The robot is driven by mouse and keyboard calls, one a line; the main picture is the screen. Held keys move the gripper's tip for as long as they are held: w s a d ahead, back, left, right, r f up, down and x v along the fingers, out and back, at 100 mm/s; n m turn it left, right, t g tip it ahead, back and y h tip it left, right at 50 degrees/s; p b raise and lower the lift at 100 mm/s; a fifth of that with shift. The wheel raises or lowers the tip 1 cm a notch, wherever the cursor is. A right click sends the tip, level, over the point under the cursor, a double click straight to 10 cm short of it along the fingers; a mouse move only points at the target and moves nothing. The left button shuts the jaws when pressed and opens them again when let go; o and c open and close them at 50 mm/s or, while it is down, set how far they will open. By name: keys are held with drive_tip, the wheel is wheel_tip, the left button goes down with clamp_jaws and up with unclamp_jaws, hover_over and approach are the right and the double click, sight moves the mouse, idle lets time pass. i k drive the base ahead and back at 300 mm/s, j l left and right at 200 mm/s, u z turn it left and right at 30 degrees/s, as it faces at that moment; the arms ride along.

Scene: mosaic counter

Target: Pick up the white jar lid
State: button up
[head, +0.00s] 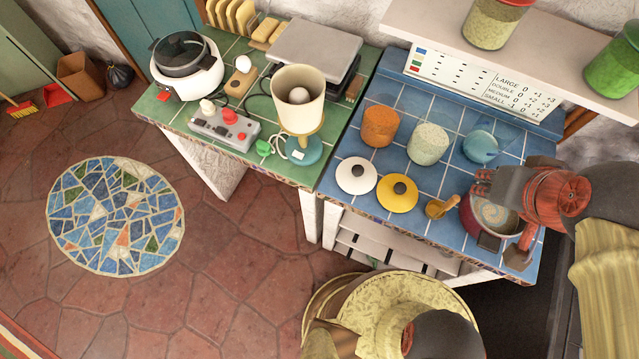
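The white jar lid (344,181) is a round disc with a dark knob. It lies flat on the blue tiled counter (350,143), near its left front edge, uncovered from above. A similar yellow lid (397,203) with a dark knob lies close to its right. My gripper (502,222) is well to the right of the white lid, at the counter's right end. Its fingers are spread apart, over or beside a dark reddish bowl (490,213) with swirled contents. I cannot tell whether they touch the bowl. Nothing shows held between them.
Orange (380,127), pale green (428,145) and blue (480,147) jars stand behind the lids. A small ochre scoop-like thing (440,208) lies between the yellow lid and the bowl. A lamp (299,98) stands on the green counter to the left. A shelf (550,50) overhangs the back.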

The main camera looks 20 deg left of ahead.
sight(355, 176)
drive_tip(key=u, duration=1.05)
drive_tip(key=z, duration=0.8)
drive_tip(key=j+z, duration=0.2)
drive_tip(key=j, duration=0.15)
drive_tip(key=k+j+z, duration=0.2)
drive_tip(key=j, duration=0.15)
drive_tip(key=i, duration=0.05)
